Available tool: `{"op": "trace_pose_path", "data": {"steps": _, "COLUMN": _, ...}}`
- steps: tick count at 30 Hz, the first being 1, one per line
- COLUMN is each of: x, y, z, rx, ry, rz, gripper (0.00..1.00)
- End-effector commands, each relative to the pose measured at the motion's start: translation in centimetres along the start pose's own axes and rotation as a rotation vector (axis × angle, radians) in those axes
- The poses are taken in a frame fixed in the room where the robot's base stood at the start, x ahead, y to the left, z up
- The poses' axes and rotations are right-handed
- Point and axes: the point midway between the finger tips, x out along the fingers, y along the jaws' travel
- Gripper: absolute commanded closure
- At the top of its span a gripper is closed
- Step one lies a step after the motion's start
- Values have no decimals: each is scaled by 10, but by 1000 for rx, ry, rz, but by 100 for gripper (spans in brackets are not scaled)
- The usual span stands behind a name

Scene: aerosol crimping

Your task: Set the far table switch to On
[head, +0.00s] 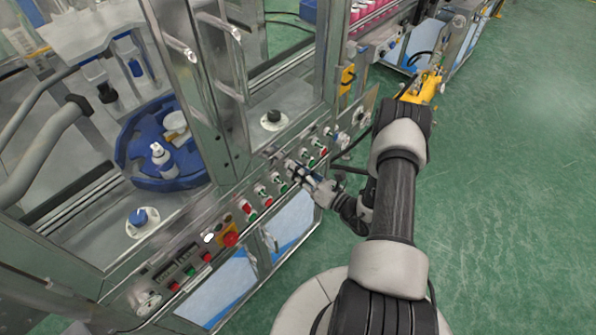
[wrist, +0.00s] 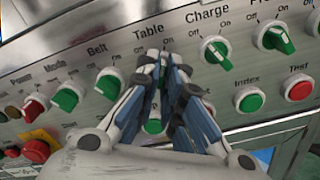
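The control panel's row of switches shows large in the wrist view. The "Table" label (wrist: 148,33) has "Off" and "On" marks below it. My gripper (wrist: 158,60) has its fingertips right at the spot under this label, close together. The table switch itself is hidden behind the fingers, so its setting and whether they clamp it cannot be told. A green button (wrist: 153,127) shows between the fingers, lower down. In the head view my gripper (head: 298,172) is at the panel's front, among the switches.
The green Belt switch (wrist: 108,84) is close left of my fingers, the green Charge switch (wrist: 216,53) close right. Green Index (wrist: 249,99) and red Test (wrist: 298,88) buttons lie to the right. A red mushroom button (head: 230,239) stands out. Open green floor (head: 500,200) lies right.

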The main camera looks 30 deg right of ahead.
Motion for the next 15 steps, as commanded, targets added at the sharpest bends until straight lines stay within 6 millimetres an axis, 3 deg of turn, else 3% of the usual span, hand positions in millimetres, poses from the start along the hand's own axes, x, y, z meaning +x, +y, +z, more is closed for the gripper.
{"op": "trace_pose_path", "data": {"steps": 9, "x": 0, "y": 0, "z": 0, "rx": 1, "ry": 1, "rz": 0, "gripper": 72}}
{"op": "trace_pose_path", "data": {"steps": 15, "x": 0, "y": 0, "z": 0, "rx": 0, "ry": 0, "rz": 0, "gripper": 72}}
